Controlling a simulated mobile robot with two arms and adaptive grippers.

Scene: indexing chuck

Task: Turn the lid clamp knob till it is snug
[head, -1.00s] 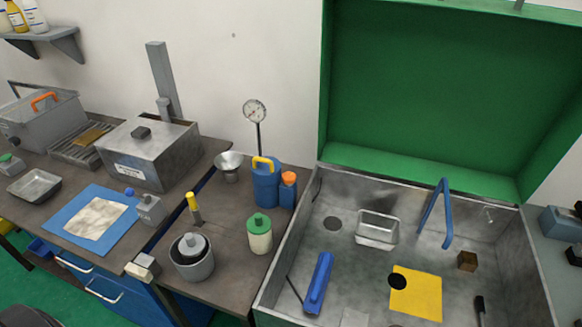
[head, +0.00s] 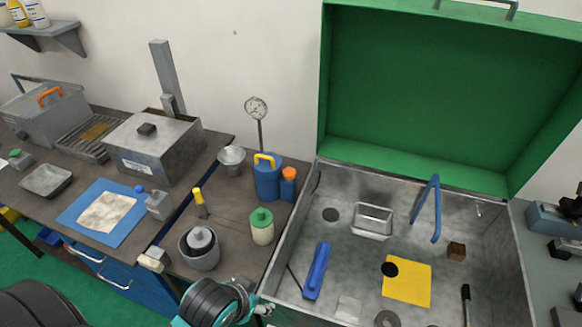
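A grey metal box (head: 165,160) with a flat lid stands on the left bench. A small dark knob (head: 147,129) sits on top of its lid; I cannot tell whether this is the clamp knob, or how tight it is. A teal and black part of my arm (head: 212,303) shows at the bottom, in front of the bench and beside the steel basin. Neither gripper's fingers can be made out, and nothing of mine touches the box.
A grey pot (head: 199,250), a green-capped jar (head: 261,227), a blue can (head: 267,178) and a dial gauge (head: 257,108) stand on the bench. The steel basin (head: 310,185) has a raised green lid (head: 430,90). A blue mat (head: 80,208) lies at left.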

